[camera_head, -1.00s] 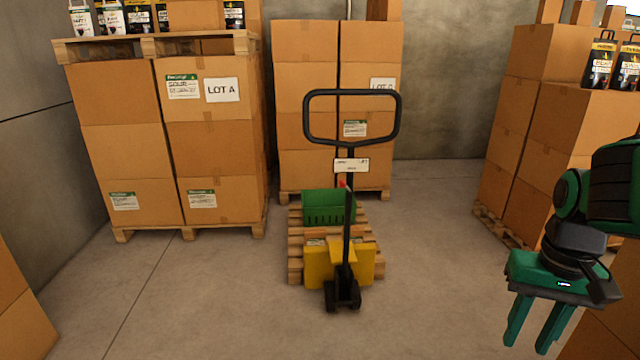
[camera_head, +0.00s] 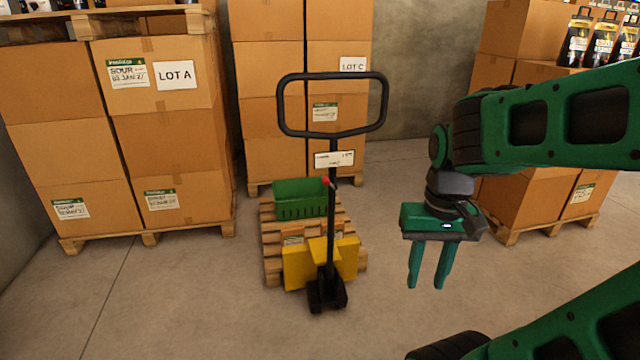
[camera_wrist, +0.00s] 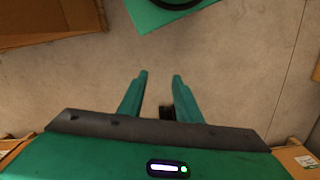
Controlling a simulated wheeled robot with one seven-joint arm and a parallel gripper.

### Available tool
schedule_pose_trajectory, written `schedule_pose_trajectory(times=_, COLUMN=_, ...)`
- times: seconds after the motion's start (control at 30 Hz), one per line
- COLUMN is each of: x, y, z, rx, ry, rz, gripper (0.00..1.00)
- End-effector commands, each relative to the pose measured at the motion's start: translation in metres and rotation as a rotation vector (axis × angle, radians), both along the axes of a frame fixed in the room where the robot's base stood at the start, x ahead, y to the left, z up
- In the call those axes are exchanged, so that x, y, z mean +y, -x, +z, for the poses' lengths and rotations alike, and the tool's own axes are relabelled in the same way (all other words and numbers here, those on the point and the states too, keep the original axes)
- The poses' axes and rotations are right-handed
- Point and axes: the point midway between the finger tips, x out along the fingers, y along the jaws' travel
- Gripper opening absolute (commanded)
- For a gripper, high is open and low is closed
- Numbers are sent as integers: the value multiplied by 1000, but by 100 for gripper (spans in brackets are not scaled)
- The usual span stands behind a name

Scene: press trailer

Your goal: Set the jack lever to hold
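A yellow pallet jack (camera_head: 347,258) stands in the middle of the head view with a black loop handle (camera_head: 333,75) upright above it. A small lever with a red tip (camera_head: 327,182) shows on the shaft just below the white label plate (camera_head: 334,158). The lever's setting is too small to tell. My gripper (camera_head: 427,281) is to the right of the jack, pointing down, open and empty. In the wrist view my gripper (camera_wrist: 159,76) has its two fingers apart above bare floor, with nothing between the tips.
The jack sits at a wooden pallet (camera_head: 272,251) bearing a green crate (camera_head: 300,198). Stacked cartons marked LOT A (camera_head: 165,130) stand left, LOT C cartons (camera_head: 340,105) behind, and more cartons (camera_head: 540,200) right. Floor in front of the jack is clear.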

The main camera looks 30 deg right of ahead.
Motion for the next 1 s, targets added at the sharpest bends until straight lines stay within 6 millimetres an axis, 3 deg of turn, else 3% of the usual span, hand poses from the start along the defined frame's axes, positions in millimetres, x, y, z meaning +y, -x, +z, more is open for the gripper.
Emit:
schedule_pose_trajectory(times=0.1, x=0, y=0, z=0, rx=0, ry=0, rz=0, gripper=31)
schedule_pose_trajectory(times=0.17, x=0, y=0, z=0, rx=-1, ry=1, rz=0, gripper=39)
schedule_pose_trajectory(times=0.23, x=-1, y=8, z=4, rx=-20, ry=5, rz=2, gripper=39)
schedule_pose_trajectory(times=0.37, x=-13, y=-19, z=-1, rx=-64, ry=43, rz=6, gripper=39)
schedule_pose_trajectory(times=0.47, x=-30, y=-60, z=-9, rx=-133, ry=98, rz=16, gripper=39)
schedule_pose_trajectory(times=0.7, x=-73, y=-183, z=-32, rx=-368, ry=247, rz=49, gripper=39)
schedule_pose_trajectory(times=1.0, x=-104, y=-321, z=-60, rx=-685, ry=395, rz=94, gripper=39)
